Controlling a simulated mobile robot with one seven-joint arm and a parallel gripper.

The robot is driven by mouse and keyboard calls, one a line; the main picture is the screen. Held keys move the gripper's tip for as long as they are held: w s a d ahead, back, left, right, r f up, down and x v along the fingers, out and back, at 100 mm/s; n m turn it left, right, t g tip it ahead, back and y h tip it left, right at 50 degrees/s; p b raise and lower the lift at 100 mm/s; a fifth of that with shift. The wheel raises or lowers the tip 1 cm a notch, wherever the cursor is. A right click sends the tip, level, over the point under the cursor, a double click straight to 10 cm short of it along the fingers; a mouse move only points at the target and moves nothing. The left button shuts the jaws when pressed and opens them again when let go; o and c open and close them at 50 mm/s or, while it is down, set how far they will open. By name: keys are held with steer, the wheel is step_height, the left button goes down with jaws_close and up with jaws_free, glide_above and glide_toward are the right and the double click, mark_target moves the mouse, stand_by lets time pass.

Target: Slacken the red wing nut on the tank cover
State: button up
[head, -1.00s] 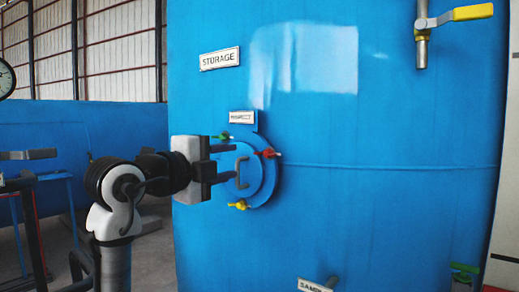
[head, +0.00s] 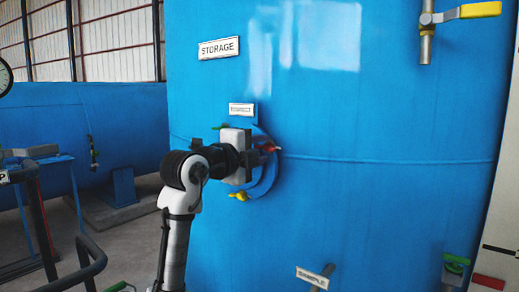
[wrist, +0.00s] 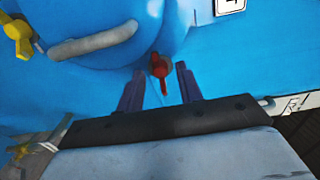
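The tank cover (head: 262,187) is a round blue hatch on the big blue tank, partly hidden behind my gripper (head: 266,153) in the head view. The red wing nut (head: 269,148) is at the cover's right edge. In the wrist view, the red wing nut (wrist: 160,66) shows between and slightly beyond the two fingertips of my open gripper (wrist: 160,73). A gap shows on both sides of it, and the fingers do not look closed on it. The cover's grey handle (wrist: 95,41) is at the upper left of the wrist view.
A yellow wing nut (head: 239,197) is at the cover's bottom and a green one (head: 221,127) at its upper left. The STORAGE sign (head: 219,48) is above. A yellow-handled valve (head: 478,11) is at upper right. The tank wall right of the cover is clear.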

jaws_close()
steer(key=shift+n+b, duration=0.3)
steer(key=shift+n, duration=1.3)
steer(key=shift+o, duration=0.6)
jaws_free()
steer(key=shift+s, duration=0.1)
steer(key=b+v, duration=0.5)
steer(key=v, duration=0.8)
steer(key=shift+s+a, duration=0.25)
steer(key=shift+s, duration=0.05)
